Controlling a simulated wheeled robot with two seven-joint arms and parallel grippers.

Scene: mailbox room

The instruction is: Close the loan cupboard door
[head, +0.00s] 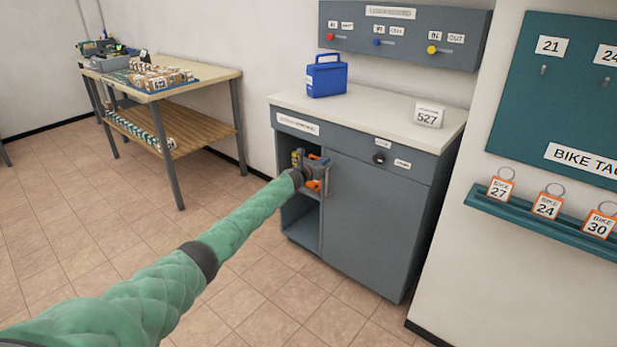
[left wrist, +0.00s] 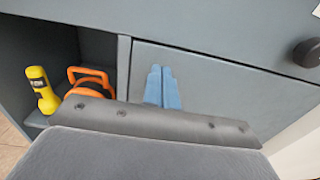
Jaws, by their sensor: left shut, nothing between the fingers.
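The grey loan cupboard (head: 350,255) stands against the wall under a pale worktop. Its left part is an open compartment, and a flat grey door panel (head: 372,205) covers the right part. The panel also shows in the left wrist view (left wrist: 225,85). My left gripper (head: 318,170) is at the cupboard front, near the panel's left edge. In the left wrist view its blue fingers (left wrist: 162,88) are together and empty in front of the panel; I cannot tell whether they touch it. A yellow torch-like item (left wrist: 42,90) and an orange item (left wrist: 88,80) are in the compartment. My right gripper is out of view.
A dark knob (head: 379,158) sits on the cupboard's upper front. A blue box (head: 326,78) and a 527 sign (head: 428,116) stand on the worktop. A wooden table (head: 190,80) is at the left. The floor in front is clear.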

